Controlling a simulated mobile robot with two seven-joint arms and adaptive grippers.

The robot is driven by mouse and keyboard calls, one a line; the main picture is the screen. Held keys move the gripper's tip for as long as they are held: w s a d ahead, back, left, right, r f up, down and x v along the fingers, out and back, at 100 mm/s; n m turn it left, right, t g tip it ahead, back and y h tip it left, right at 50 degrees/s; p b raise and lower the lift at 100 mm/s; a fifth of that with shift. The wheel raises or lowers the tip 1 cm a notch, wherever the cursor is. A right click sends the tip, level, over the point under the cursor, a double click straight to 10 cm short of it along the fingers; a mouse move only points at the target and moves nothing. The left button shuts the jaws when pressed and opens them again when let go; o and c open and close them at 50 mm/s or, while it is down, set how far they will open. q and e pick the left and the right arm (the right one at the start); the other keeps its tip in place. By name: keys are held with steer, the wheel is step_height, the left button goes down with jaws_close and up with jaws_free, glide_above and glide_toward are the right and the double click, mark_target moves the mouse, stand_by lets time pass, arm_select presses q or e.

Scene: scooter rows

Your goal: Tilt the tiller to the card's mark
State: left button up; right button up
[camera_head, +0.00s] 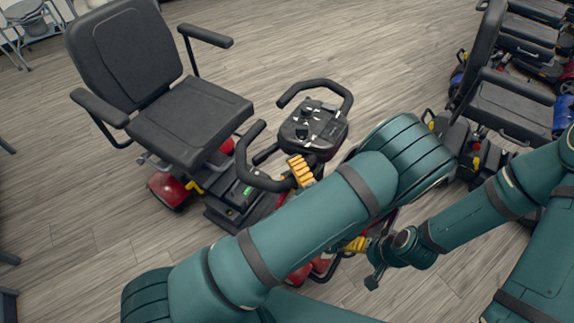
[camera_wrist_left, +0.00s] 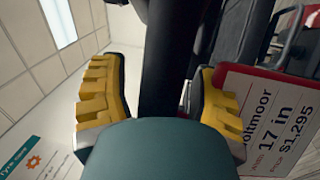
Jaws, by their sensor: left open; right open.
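The tiller (camera_head: 313,128) of the red scooter has a black control head and looped handlebars. It stands in front of the black seat, and my left arm hides its lower part. My left gripper (camera_head: 301,171) is at the near handlebar, with one yellow finger showing. In the left wrist view my left gripper (camera_wrist_left: 156,90) is open, its yellow fingers on either side of a dark post (camera_wrist_left: 170,60); contact cannot be told. A card (camera_wrist_left: 275,125) at the right reads "17 in" and "$1,295". My right gripper (camera_head: 362,245) is low beside the scooter, partly hidden.
The black seat (camera_head: 190,120) with armrests stands left of the tiller. Other scooters (camera_head: 505,105) stand in a row at the right. Chairs (camera_head: 25,25) are at the top left. A second card (camera_wrist_left: 25,160) shows at the lower left of the wrist view. Wooden floor (camera_head: 260,40) is clear behind.

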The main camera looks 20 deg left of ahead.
mark_target(263, 157)
arm_select(q)
steer(key=shift+o, duration=0.2)
jaws_close()
steer(key=shift+f, duration=0.1)
steer(key=shift+n+g+h, duration=0.4)
steer(key=shift+g+h, duration=0.2)
steer(key=shift+h, duration=0.1)
steer(key=a+p, duration=0.1)
steer(key=a, duration=0.1)
steer(key=w+a+p, duration=0.1)
steer(key=a, duration=0.2)
steer(key=w+a+p, duration=0.1)
steer(key=a, duration=0.2)
steer(key=shift+a+f+p, duration=0.25)
steer(key=shift+f+p, duration=0.05)
steer(key=shift+p, duration=0.05)
